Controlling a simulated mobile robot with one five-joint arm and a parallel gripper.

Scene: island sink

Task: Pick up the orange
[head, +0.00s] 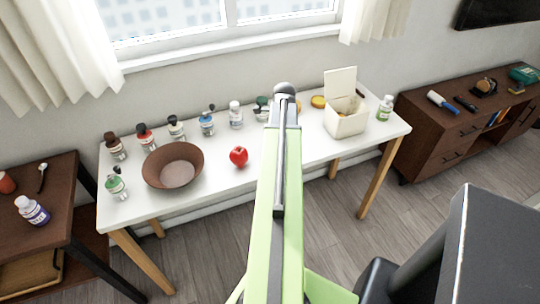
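My arm reaches up the middle of the head view over a white table, and its dark, rounded end, my gripper (285,90), is at the table's back edge. I cannot see separate fingers, so whether it is open or shut does not show. A small orange-coloured patch (299,104) shows just right of the arm's end, mostly hidden behind it; it may be the orange. A yellow-orange round thing (318,101) lies a little further right, beside the box. I cannot tell for sure which one is the orange.
The white table (220,180) holds a brown bowl (173,166), a red apple (239,156), several pump and capped bottles along the back left, an open cream box (345,118) and a white-green bottle (385,107). Dark cabinets stand left and right. The table front is mostly clear.

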